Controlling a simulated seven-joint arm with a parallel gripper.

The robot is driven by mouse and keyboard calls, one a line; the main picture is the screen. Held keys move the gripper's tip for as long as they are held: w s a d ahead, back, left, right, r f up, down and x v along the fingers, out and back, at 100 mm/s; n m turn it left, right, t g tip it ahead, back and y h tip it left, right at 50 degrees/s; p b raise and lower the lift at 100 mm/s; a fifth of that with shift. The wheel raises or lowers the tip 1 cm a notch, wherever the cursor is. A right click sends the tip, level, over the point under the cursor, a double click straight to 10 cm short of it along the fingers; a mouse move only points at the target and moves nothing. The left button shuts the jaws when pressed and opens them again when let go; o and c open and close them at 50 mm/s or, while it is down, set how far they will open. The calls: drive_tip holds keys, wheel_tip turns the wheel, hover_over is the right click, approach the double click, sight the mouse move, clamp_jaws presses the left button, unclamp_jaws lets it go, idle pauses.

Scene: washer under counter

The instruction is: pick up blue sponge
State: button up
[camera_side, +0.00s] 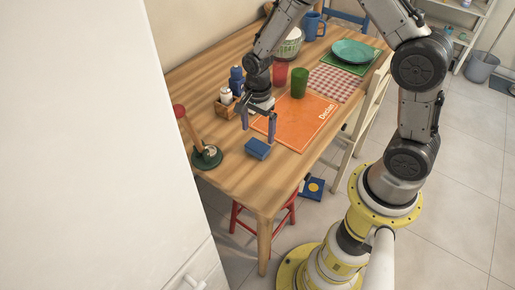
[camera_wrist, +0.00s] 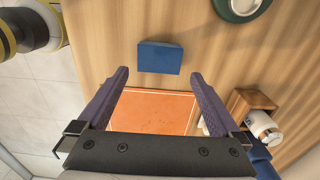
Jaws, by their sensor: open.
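The blue sponge (camera_side: 257,148) is a small flat block lying on the wooden table, next to the near left end of the orange placemat (camera_side: 296,122). In the wrist view the sponge (camera_wrist: 160,57) lies beyond my fingertips, about centred between them. My gripper (camera_side: 258,124) is above the table, just above the sponge and on its far side in the side view. Its two fingers point down, spread apart, with nothing between them. In the wrist view my gripper (camera_wrist: 158,75) shows both dark fingers apart.
Red (camera_side: 280,74) and green (camera_side: 299,83) cups stand beyond. The table edge is close in front.

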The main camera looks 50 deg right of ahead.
sight(257, 146)
drive_tip(key=shift+a+f, duration=0.2)
drive_tip(key=shift+f, duration=1.3)
drive_tip(key=shift+a+f, duration=0.2)
drive_tip(key=shift+f, duration=1.25)
drive_tip(key=c, duration=1.2)
drive_tip(key=shift+r, duration=0.15)
